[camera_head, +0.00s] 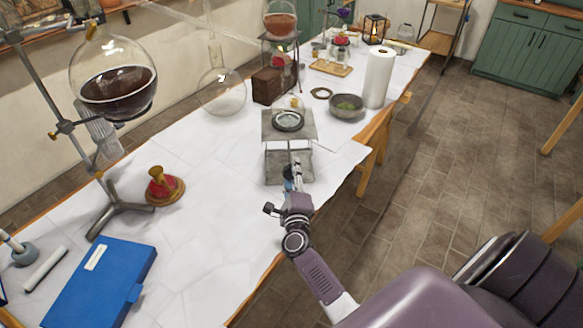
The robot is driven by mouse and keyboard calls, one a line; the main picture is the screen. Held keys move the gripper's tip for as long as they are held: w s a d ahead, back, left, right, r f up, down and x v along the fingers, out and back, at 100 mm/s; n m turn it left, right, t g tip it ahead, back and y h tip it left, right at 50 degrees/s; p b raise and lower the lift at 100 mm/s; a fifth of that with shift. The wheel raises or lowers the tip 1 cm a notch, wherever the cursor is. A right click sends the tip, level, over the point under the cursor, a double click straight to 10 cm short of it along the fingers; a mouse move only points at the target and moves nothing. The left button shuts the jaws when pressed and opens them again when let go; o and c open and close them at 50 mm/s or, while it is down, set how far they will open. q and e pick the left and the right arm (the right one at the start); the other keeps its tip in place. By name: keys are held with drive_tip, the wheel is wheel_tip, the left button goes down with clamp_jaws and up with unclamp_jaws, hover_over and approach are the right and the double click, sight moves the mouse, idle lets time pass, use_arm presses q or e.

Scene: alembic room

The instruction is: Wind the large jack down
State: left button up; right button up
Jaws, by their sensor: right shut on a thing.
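The large jack (306,130) stands on the white-covered table near its front edge. Its metal top plate is raised well above its base, with a gap between them. A dark ring with a clear rounded glass piece sits on the plate. My right gripper (293,178) reaches in from the lower right to the near side of the jack. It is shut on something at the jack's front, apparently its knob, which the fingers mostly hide. My left gripper is not in view.
To the left are a round flask (113,85) on a stand, a red burner (163,187) and a blue case (100,285).

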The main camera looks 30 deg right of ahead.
drive_tip(key=n+p, duration=0.2)
drive_tip(key=n, duration=0.2)
drive_tip(key=shift+a+n, duration=0.1)
drive_tip(key=shift+n, duration=0.3)
drive_tip(key=n+p, duration=0.2)
drive_tip(key=n, duration=0.3)
drive_tip(key=n+p, duration=0.1)
drive_tip(key=n, duration=0.4)
drive_tip(key=shift+p, duration=0.3)
drive_tip(key=shift+f+n+p, duration=0.15)
drive_tip(key=shift+n+p, duration=0.3)
drive_tip(key=shift+n, duration=1.55)
drive_tip(key=o, duration=1.2)
